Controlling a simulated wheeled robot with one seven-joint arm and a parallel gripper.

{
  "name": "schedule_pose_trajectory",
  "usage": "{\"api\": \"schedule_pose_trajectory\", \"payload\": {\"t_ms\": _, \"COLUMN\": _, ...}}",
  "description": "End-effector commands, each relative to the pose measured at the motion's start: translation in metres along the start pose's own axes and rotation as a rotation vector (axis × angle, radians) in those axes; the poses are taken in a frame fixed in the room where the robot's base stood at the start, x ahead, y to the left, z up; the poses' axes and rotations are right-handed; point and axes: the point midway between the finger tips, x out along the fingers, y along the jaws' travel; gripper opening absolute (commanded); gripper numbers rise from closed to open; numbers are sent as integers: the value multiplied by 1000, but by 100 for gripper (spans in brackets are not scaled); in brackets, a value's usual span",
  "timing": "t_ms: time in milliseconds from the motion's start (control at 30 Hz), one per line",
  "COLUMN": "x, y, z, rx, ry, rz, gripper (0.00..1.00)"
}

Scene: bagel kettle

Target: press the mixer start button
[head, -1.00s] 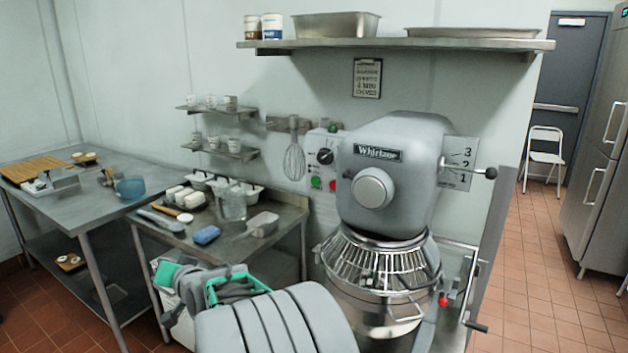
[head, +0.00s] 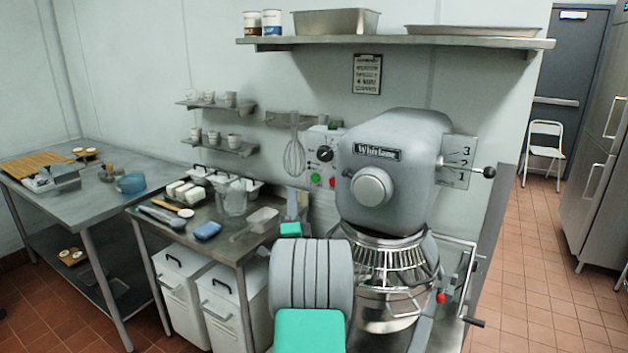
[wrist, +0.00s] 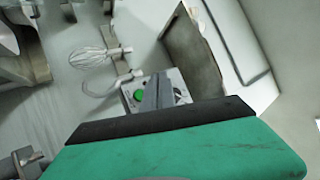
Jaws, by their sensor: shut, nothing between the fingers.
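The grey mixer (head: 395,165) stands against the wall in the head view. Its control box (head: 313,148) is on the wall to the left of the mixer head, with a black dial (head: 325,154), a green button (head: 316,180) and a red button (head: 333,182). My gripper (head: 293,190) is shut and empty, below and left of the green button in the head view. In the wrist view my gripper (wrist: 159,76) overlaps the control box (wrist: 129,87), just right of the green button (wrist: 139,96). I cannot tell the gap to the box; the red button is not visible there.
A whisk (head: 294,158) hangs on the wall left of the control box. A steel side table (head: 262,239) with tubs and a blue sponge (head: 207,231) stands below. A shelf (head: 460,42) runs above. The mixer's lever (head: 490,173) juts out to the right.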

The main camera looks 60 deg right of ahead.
Motion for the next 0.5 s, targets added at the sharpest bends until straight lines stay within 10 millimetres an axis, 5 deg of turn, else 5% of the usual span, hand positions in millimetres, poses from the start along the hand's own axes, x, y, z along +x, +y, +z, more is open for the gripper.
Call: {"api": "schedule_pose_trajectory", "payload": {"t_ms": 500, "x": 44, "y": 29, "z": -32, "rx": -2, "ry": 1, "rz": -1, "gripper": 0}}
